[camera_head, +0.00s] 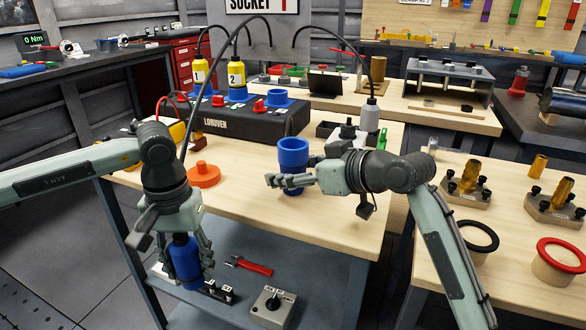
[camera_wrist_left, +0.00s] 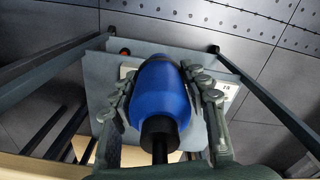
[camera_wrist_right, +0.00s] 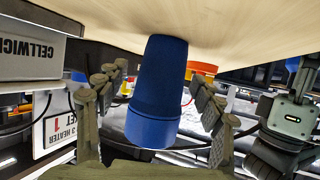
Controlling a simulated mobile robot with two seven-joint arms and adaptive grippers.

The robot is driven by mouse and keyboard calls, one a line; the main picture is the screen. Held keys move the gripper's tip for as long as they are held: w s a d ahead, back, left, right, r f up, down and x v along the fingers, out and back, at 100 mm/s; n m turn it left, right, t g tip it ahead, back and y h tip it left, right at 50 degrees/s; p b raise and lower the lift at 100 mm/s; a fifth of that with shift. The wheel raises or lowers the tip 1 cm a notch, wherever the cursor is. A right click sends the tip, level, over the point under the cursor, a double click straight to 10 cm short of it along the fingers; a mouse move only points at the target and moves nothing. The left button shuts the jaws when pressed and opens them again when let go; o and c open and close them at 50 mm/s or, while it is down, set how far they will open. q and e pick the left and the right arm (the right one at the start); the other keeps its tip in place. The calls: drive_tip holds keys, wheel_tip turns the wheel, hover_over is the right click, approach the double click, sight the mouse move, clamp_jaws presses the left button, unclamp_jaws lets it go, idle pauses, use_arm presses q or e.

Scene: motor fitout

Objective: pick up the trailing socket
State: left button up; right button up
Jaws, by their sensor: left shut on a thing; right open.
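A blue, cup-shaped socket (camera_head: 293,152) stands upright on the near bench, its wider collar on top. My right gripper (camera_head: 293,180) is open beside it. In the right wrist view the blue socket (camera_wrist_right: 157,90) lies between the two open fingers (camera_wrist_right: 160,98), with a gap on each side. My left gripper (camera_head: 188,262) is shut on a blue connector (camera_head: 185,260) with a black cable end, held off the bench's front edge. In the left wrist view the blue connector (camera_wrist_left: 160,92) sits between both fingers.
A black box (camera_head: 245,122) with blue sockets and red knobs stands behind. An orange disc-shaped part (camera_head: 203,174) lies on the bench to the left. A grey bottle-like part (camera_head: 369,120) stands right of the blue socket. A red-handled tool (camera_head: 250,266) lies on the lower shelf.

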drive_tip(key=c, duration=1.4)
drive_tip(key=shift+c, duration=0.2)
drive_tip(key=shift+r, duration=0.55)
use_arm(q)
drive_tip(key=shift+f, duration=0.1)
use_arm(e)
drive_tip(key=r, duration=0.2)
drive_tip(key=a+r, duration=0.1)
drive_tip(key=shift+s+r, duration=0.2)
drive_tip(key=shift+r, duration=0.15)
drive_tip(key=s+a+r, duration=0.5)
drive_tip(key=a+r, duration=0.1)
drive_tip(key=a, duration=0.3)
drive_tip(key=shift+s+r, duration=0.15)
drive_tip(key=shift+s, duration=0.15)
drive_tip(key=shift+w+d, duration=1)
drive_tip(key=shift+d, duration=0.7)
drive_tip(key=shift+w+d, duration=1.05)
drive_tip(key=shift+d, duration=0.6)
drive_tip(key=shift+w+d, duration=1)
drive_tip(key=shift+d, duration=0.7)
